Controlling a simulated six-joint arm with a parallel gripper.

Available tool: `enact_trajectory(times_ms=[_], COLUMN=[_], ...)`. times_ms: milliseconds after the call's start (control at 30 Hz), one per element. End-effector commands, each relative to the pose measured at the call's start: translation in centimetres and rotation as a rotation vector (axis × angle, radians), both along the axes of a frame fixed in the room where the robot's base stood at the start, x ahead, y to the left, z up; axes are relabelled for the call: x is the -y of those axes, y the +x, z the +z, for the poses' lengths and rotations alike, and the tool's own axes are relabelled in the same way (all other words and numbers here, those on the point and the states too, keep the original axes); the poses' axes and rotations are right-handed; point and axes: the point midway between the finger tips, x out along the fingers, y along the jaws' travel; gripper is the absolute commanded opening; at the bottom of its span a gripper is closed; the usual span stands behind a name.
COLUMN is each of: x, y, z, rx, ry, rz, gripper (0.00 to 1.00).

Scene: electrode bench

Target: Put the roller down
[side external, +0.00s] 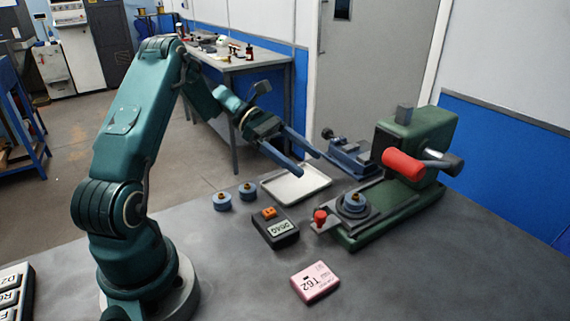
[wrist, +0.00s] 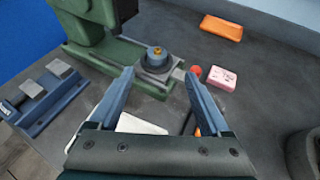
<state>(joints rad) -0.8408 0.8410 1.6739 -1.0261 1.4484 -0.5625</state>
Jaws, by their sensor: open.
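A round blue roller with a brass-coloured centre (side external: 354,203) sits upright on a grey seat on the green machine's base; it also shows in the wrist view (wrist: 156,57). Two similar blue rollers stand on the bench left of the tray, one nearer (side external: 222,201) and one just behind it (side external: 248,191). My gripper (side external: 309,164) is open and empty, above the tray and to the left of the machine. In the wrist view my gripper's fingers (wrist: 158,74) are spread wide, with the seated roller visible beyond the gap between the tips.
The green machine (side external: 420,130) has a red cylinder (side external: 403,165) and a red knob (side external: 320,217). A white tray (side external: 296,185), dark labelled box (side external: 275,230), pink block (side external: 315,282) and blue vise-like fixture (side external: 350,155) stand nearby.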

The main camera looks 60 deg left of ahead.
Motion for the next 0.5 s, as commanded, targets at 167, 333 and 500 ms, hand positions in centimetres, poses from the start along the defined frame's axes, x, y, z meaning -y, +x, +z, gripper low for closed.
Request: enact_trajectory(times_ms=[167, 333, 500], x=[3.5, 7.5, 10.1], y=[-1.5, -4.6, -8.1], z=[1.8, 3.3, 4.3], rx=[0.058, 0.168, 0.308], ry=[0.181, 0.443, 0.699], rz=[-0.178, -0.438, -0.692], gripper=[0.81, 0.81, 0.81])
